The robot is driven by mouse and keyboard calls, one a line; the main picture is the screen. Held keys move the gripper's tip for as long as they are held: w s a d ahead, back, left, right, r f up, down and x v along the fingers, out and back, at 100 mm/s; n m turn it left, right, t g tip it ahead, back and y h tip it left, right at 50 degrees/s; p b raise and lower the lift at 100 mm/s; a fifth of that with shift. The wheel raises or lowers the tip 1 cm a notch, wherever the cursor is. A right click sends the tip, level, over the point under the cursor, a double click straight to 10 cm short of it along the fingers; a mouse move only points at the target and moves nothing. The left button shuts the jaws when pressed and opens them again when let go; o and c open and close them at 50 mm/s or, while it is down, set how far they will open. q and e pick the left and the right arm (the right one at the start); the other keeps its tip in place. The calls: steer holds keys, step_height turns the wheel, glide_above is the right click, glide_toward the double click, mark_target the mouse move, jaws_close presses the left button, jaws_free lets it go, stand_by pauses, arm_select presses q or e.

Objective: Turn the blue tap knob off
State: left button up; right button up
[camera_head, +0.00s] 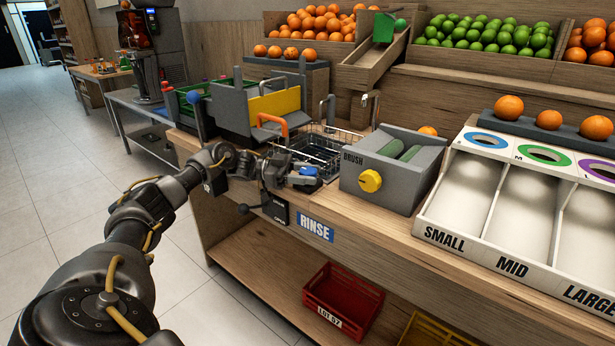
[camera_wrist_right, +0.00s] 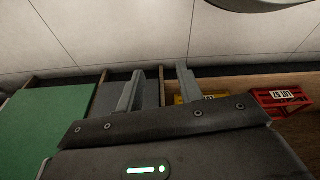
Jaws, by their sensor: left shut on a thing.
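The blue tap knob (camera_head: 308,171) is at the front edge of the wooden bench, above the RINSE label, in the head view. My left gripper (camera_head: 303,180) is shut on the knob; its fingers partly hide it. The exact angle of the knob cannot be told. My right gripper (camera_wrist_right: 158,88) shows in the right wrist view with its two fingers apart and nothing between them.
A wire rinse basket (camera_head: 318,146) stands behind the knob. A grey BRUSH box (camera_head: 388,190) with a yellow knob (camera_head: 370,181) is close on the right. The SMALL, MID and LARGE chutes (camera_head: 445,238) lie farther right. A red crate (camera_head: 343,300) is on the shelf below.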

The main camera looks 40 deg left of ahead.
arm_select(q)
steer(key=o, duration=1)
steer(key=shift+d, duration=0.1)
steer(key=shift+c, duration=0.2)
steer(key=shift+s+a, duration=0.2)
steer(key=shift+a, duration=0.3)
steer(key=b+v, duration=0.1)
steer(key=v, duration=0.9)
steer(key=shift+b, duration=0.4)
arm_select(e)
step_height(320, 180, up, 4)
steer(key=shift+w+d, duration=0.1)
arm_select(q)
steer(key=shift+d, duration=0.1)
